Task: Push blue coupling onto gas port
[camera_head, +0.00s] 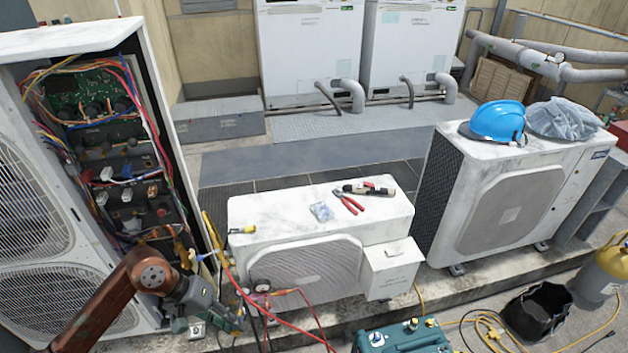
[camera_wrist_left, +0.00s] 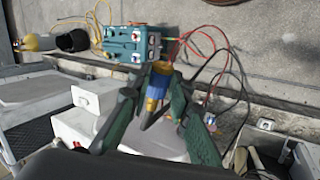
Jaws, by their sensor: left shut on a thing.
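My left gripper (camera_head: 232,318) reaches in from the lower left, in front of the open condenser unit (camera_head: 157,95). In the left wrist view my left gripper (camera_wrist_left: 157,98) has its green fingers shut on the blue coupling (camera_wrist_left: 159,74), which has a blue collar, a brass body and a grey end. I cannot make out the coupling clearly in the head view. Pale pipe fittings (camera_wrist_left: 283,150) show at the right edge of the wrist view, apart from the coupling. I cannot tell which fitting is the gas port. My right gripper is not in view.
A low white condenser (camera_head: 320,216) carries red pliers (camera_head: 348,201) and other tools. A teal machine (camera_head: 405,338) stands on the ground, with red and yellow hoses around it. A black bucket (camera_head: 537,312) is at the lower right. A blue helmet (camera_head: 497,121) lies on the right condenser.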

